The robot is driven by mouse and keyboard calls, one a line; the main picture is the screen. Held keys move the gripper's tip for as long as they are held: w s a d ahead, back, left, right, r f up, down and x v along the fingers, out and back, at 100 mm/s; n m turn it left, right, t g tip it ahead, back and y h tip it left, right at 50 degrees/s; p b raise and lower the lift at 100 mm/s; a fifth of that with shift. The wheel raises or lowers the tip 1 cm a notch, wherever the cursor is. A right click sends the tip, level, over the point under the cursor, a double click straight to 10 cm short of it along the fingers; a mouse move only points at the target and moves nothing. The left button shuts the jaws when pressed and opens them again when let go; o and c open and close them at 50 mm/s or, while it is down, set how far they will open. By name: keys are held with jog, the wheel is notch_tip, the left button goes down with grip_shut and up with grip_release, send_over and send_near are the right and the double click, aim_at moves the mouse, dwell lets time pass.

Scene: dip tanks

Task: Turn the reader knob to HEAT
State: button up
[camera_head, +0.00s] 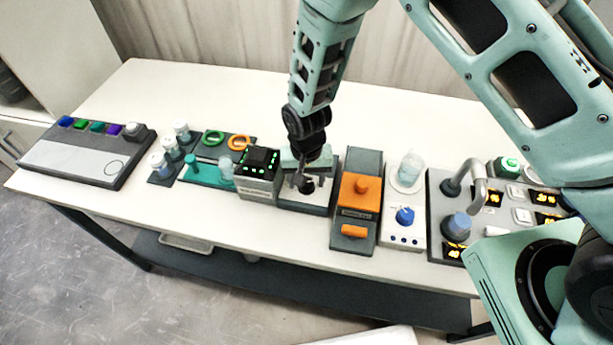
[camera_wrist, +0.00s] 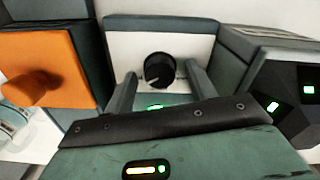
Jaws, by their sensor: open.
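The reader (camera_wrist: 205,45) is a grey box with a white face, and its round black knob (camera_wrist: 159,68) stands out from that face. A small light mark shows at the knob's lower left in the wrist view. My gripper (camera_wrist: 162,80) is open, with one finger on each side of the knob and a visible gap to it; I cannot tell how deep the fingers reach. In the head view my gripper (camera_head: 304,174) hangs over the reader (camera_head: 292,204), hiding part of it. No HEAT label is readable.
Left of the reader stands a black-topped device with green lights (camera_head: 258,170). Right of it is an orange-fronted unit (camera_head: 360,193), then a white stirrer with a blue knob (camera_head: 404,216). A grey button panel (camera_head: 85,155) lies far left. The back of the table is clear.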

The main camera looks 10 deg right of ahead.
jog(key=shift+f, duration=0.2)
jog(key=c, duration=1)
